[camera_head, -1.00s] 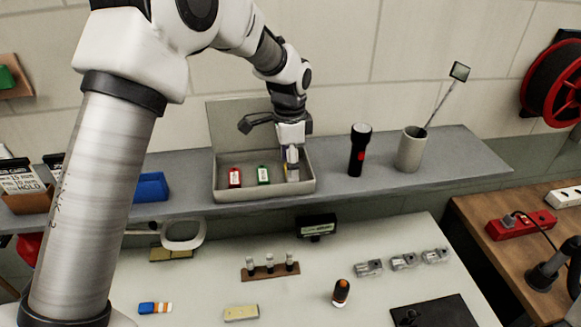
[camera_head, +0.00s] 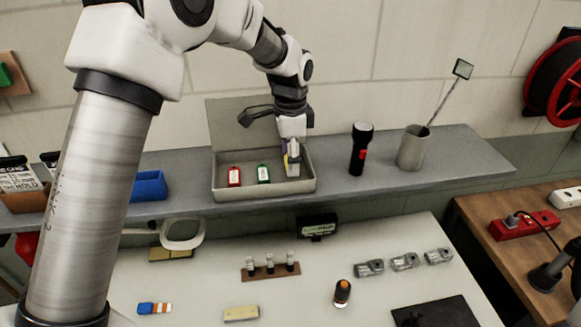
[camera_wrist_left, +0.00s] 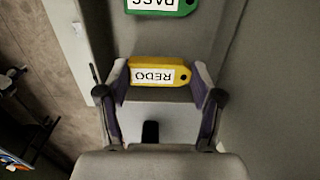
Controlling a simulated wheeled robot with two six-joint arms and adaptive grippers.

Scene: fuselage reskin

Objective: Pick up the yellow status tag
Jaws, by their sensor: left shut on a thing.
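In the head view my left gripper (camera_head: 292,160) reaches down into the right end of the open grey box (camera_head: 262,192), and only a little of the yellow tag shows there. A red tag (camera_head: 234,176) and a green tag (camera_head: 263,173) stand in the box to its left. The green tag also shows in the left wrist view (camera_wrist_left: 160,5). My right gripper is not in view.
The box stands on a grey shelf (camera_head: 400,182). A black flashlight (camera_head: 360,150) and a grey cup (camera_head: 412,148) holding an inspection mirror stand to its right. A blue bin (camera_head: 149,186) is to its left. The box's raised lid (camera_head: 228,125) is behind my gripper.

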